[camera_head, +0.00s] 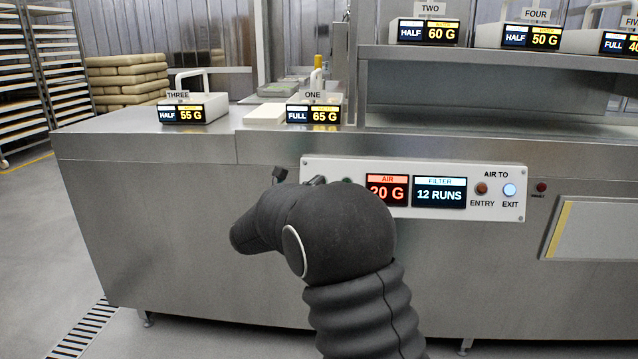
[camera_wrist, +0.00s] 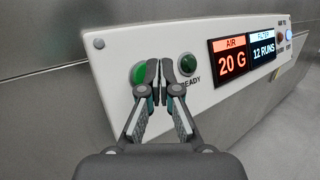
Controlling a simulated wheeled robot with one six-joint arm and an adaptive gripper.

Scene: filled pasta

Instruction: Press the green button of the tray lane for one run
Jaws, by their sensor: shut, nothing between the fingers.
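The green button (camera_wrist: 137,75) is near the left end of the white control panel (camera_wrist: 113,57) in the wrist view. My gripper (camera_wrist: 159,76) is shut and empty, its fingertips in front of the panel between the green button and the dark READY lamp (camera_wrist: 188,64). The left finger covers the button's right part. I cannot tell whether a fingertip touches the panel. In the head view the panel (camera_head: 335,167) shows on the steel counter's front, and my arm hides the green button.
The AIR display (camera_head: 387,190) reads 20 G and the FILTER display (camera_head: 439,192) reads 12 RUNS. Labelled units THREE (camera_head: 207,104) and ONE (camera_head: 313,114) stand on the counter (camera_head: 145,146).

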